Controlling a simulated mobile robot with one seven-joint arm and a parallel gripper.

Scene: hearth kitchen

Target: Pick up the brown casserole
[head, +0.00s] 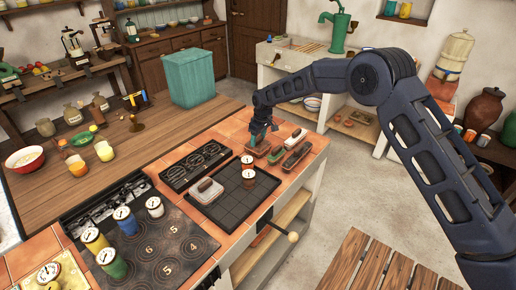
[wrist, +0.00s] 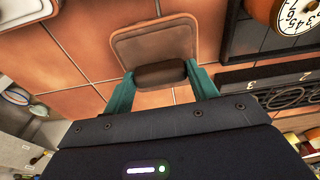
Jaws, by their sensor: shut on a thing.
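The brown casserole (wrist: 150,42) shows in the wrist view as a rounded rectangular dish with a darker brown grip piece (wrist: 160,74) towards me. My gripper (wrist: 161,80) has its two teal fingers closed on either side of that grip piece. In the head view my gripper (head: 258,136) points down at the tiled counter, over a small brown dish (head: 256,150) that it partly hides. I cannot tell whether the casserole is clear of the tiles.
Close by on the tiles are another brown dish (head: 277,155), a longer dark dish (head: 296,158) and a pale lidded piece (head: 298,136). A teal bin (head: 190,77) stands behind, left of my arm.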

